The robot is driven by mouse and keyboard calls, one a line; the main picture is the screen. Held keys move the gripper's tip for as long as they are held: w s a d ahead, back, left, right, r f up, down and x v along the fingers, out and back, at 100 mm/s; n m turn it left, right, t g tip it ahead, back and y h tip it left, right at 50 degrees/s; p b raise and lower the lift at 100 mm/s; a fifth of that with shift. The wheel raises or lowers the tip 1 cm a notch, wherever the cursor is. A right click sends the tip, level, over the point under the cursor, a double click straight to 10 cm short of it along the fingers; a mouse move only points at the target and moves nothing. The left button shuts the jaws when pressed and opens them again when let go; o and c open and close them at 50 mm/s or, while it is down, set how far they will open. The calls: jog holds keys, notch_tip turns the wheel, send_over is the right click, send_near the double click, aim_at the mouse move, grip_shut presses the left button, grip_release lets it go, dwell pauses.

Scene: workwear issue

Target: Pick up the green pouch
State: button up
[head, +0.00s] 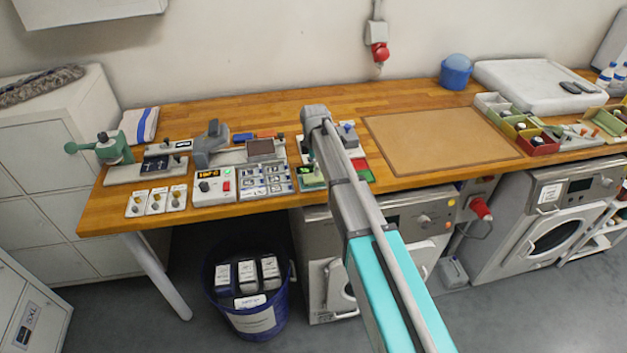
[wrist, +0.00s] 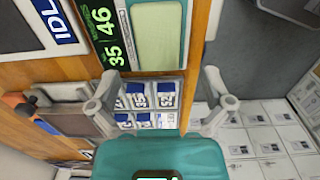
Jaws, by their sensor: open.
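My gripper (wrist: 161,80) is open in the wrist view, its two grey fingers wide apart with nothing between them. A flat pale green rectangle with a darker green border (wrist: 158,38) lies beyond the fingertips on the bench. I cannot tell whether it is the green pouch or a tray or mat. In the head view a small green patch (head: 311,183) shows at the bench's front edge beside my arm. My arm hides part of that area, and no clear pouch shape shows.
A compartment tray of labelled packets (head: 265,180) is left of my arm. A red-bordered tray (head: 362,170) is just right of it. Farther right, a brown mat (head: 440,140) is bare. A blue bin (head: 255,322) stands below the wooden bench (head: 235,115).

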aim_at(314, 177)
jog(key=shift+w+f+b, duration=0.1)
jog(key=shift+f+b, duration=2.25)
jog(key=shift+f, duration=0.1)
jog(key=c, duration=1.2)
jog(key=shift+r, duration=0.1)
notch_tip(314, 177, up, 2)
jog(key=p, duration=0.2)
jog(key=shift+r+p, duration=0.2)
jog(key=shift+p, duration=0.15)
jog(key=shift+s+d+r+p, duration=0.85)
jog(key=shift+s+r+p, duration=0.9)
jog(key=shift+s, duration=0.45)
jog(key=shift+s+d+r+p, duration=0.9)
jog(key=shift+s+r+p, duration=0.8)
jog(key=shift+s, duration=0.45)
jog(key=shift+s+d+r+p, duration=0.85)
jog(key=shift+s+r+p, duration=0.9)
jog(key=shift+s, duration=0.45)
